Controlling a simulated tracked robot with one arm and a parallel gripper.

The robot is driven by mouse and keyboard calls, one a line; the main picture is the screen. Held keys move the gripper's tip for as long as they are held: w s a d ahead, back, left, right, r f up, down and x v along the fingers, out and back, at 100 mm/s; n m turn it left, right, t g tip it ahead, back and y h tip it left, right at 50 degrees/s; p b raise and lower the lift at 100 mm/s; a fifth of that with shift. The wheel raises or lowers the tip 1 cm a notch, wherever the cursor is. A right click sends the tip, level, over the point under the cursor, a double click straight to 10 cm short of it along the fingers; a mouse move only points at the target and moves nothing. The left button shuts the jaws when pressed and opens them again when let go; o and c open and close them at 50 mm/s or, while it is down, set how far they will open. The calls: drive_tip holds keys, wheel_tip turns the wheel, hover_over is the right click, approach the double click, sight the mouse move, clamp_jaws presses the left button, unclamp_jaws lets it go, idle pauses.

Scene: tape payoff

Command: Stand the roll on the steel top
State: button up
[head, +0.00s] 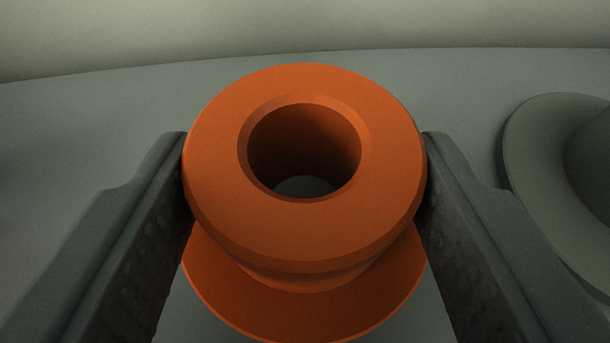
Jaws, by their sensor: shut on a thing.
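The roll (305,235) is an orange spool with a wide flange at each end and a round hole through its middle. Its near flange faces my camera, and grey surface shows through the hole. My gripper (305,165) is shut on the roll, with one dark finger against its left side and the other against its right side. The grey top (120,105) lies beneath and behind the roll. The roll's lower flange is partly hidden, and I cannot tell whether it touches the top.
A grey-green round object with a raised rim (545,165) is at the right edge, cut off by the frame, close to my right finger. The top's curved far edge runs across the upper picture, with a pale area beyond. The top looks clear on the left.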

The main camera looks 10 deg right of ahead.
drive_tip(key=o, duration=1)
drive_tip(key=shift+s+d+f, duration=0.1)
drive_tip(key=shift+s+f, duration=0.15)
drive_tip(key=shift+f, duration=0.6)
drive_tip(key=shift+s+f+g, duration=0.1)
drive_tip(key=shift+f+g, duration=0.1)
drive_tip(key=shift+g, duration=0.1)
drive_tip(key=shift+f, duration=0.1)
drive_tip(key=shift+r, duration=0.4)
drive_tip(key=v, duration=0.4)
drive_tip(key=r+v, duration=0.1)
drive_tip(key=v, duration=0.7)
drive_tip(key=shift+w+r+p, duration=0.15)
drive_tip(key=shift+w+p, duration=0.15)
drive_tip(key=shift+p, duration=0.1)
